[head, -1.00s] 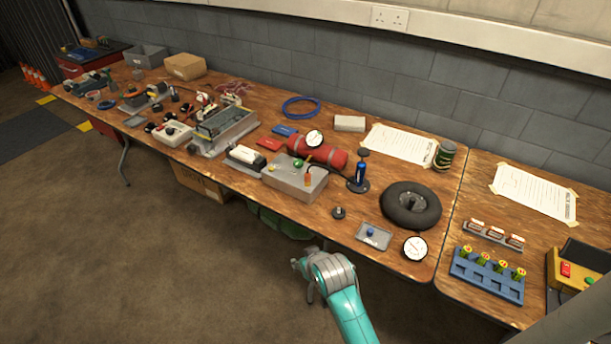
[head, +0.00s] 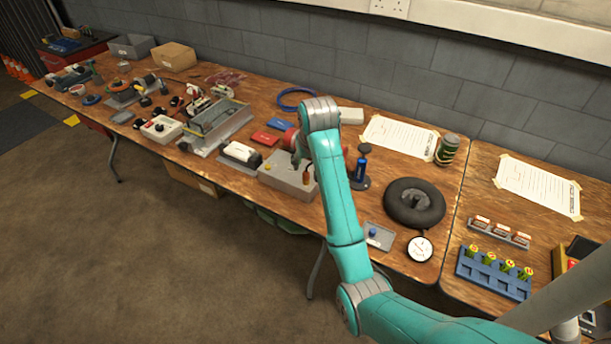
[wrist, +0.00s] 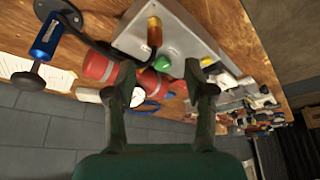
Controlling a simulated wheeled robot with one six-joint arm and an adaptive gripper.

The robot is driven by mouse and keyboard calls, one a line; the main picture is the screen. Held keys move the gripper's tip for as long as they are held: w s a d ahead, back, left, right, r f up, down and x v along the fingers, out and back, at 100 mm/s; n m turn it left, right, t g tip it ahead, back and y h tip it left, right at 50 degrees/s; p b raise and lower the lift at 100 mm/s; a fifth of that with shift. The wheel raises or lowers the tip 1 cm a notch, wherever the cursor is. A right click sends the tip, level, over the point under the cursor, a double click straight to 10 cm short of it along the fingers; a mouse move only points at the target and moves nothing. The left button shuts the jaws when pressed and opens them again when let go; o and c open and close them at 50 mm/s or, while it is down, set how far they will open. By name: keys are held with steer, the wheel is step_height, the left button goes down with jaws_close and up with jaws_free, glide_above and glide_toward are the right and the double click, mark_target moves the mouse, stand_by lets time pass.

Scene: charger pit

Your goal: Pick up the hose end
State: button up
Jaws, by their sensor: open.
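The blue hand pump (head: 361,170) stands on the bench right of the grey metal box (head: 275,172). In the wrist view the pump (wrist: 46,38) is at the upper left, and its black hose (wrist: 92,38) runs towards the box (wrist: 185,32). The hose end is not clearly seen; my left finger covers part of that area. An orange-brown fitting (wrist: 154,32) and a green knob (wrist: 163,64) are on the box. My gripper (wrist: 162,78) is open and empty above the box, its fingers either side of the green knob in the picture. My arm partly hides the box in the head view.
A red cylinder (wrist: 97,66) with grey bands lies behind the box. A black tyre (head: 414,203), a grey tray (head: 378,237) and a gauge (head: 420,248) are to the right. A white-topped device (head: 241,153) stands left of the box.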

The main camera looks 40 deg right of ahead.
mark_target(307, 172)
steer(key=x, duration=0.4)
steer(key=shift+d+f, duration=0.1)
steer(key=shift+f, duration=0.25)
steer(key=shift+d+x, duration=0.15)
steer(key=shift+x, duration=1.15)
steer(key=shift+d+x, duration=0.2)
steer(key=shift+x, duration=1.1)
jaws_close()
